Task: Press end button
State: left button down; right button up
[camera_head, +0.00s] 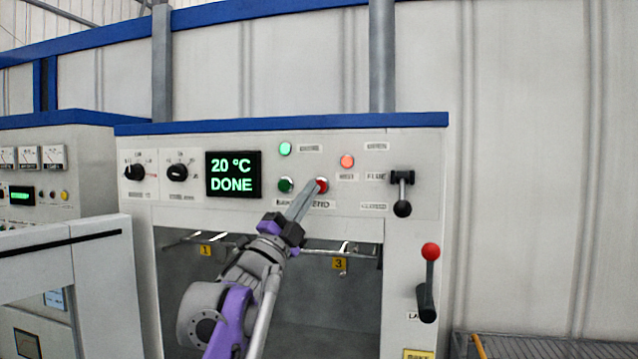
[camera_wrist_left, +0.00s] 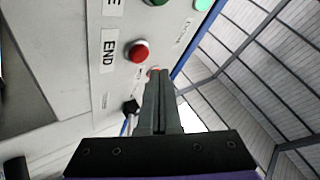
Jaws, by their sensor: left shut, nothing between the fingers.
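The red end button (camera_head: 322,185) sits on the front panel of a machine, to the right of a dark green button (camera_head: 285,185). In the left wrist view the red button (camera_wrist_left: 138,51) stands beside a label reading END (camera_wrist_left: 109,51). My left gripper (camera_head: 315,187) is shut and empty, its fingertips just by the red button in the head view. In the left wrist view the shut fingertips (camera_wrist_left: 159,75) appear a little below and right of the button. I cannot tell whether they touch the panel. My right gripper is not in view.
A display (camera_head: 233,174) reads 20 °C DONE. A green lamp (camera_head: 285,149) and a red lamp (camera_head: 347,161) are lit above the buttons. A black-handled lever (camera_head: 402,207) and a red-knobbed lever (camera_head: 430,252) project at the right. An open chamber (camera_head: 345,310) lies below the panel.

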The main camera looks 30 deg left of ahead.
pick_arm(q)
jog(key=shift+w+a+h, duration=0.15)
jog(key=shift+w+h, duration=0.15)
jog(key=shift+w, duration=0.35)
dwell(1.6)
jog(key=shift+w+a+p, duration=0.1)
jog(key=shift+w+p, duration=0.35)
jog(key=shift+p, duration=0.15)
jog(key=shift+s, duration=0.1)
